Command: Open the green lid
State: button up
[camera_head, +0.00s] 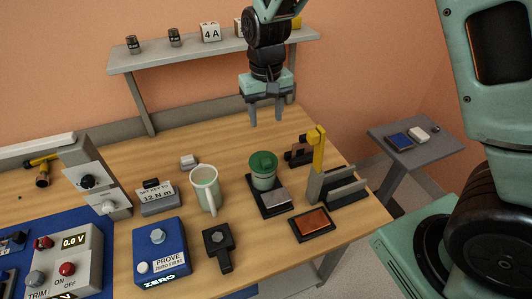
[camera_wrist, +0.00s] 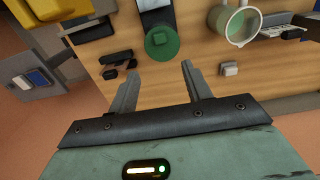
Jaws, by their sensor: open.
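The lid looks closed, with a small raised part on top. In the wrist view the lid (camera_wrist: 162,43) shows as a round green disc beyond my fingertips. My gripper (camera_head: 267,119) hangs above and behind the lid in the head view, pointing down, apart from it. In the wrist view my gripper (camera_wrist: 158,68) has its two fingers spread with nothing between them.
A pale mug (camera_head: 204,188) stands left of the lidded cup. A yellow upright post (camera_head: 317,160) with a grey holder stands close on its right. A copper-coloured pad (camera_head: 314,222) and a blue PROVE box (camera_head: 160,251) lie nearer. A wall shelf (camera_head: 215,52) is behind my gripper.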

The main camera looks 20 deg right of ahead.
aim_at(266, 161)
notch_tip(266, 161, down, 16)
jog(key=p, duration=0.4)
jog(key=shift+r, duration=0.1)
grip_shut()
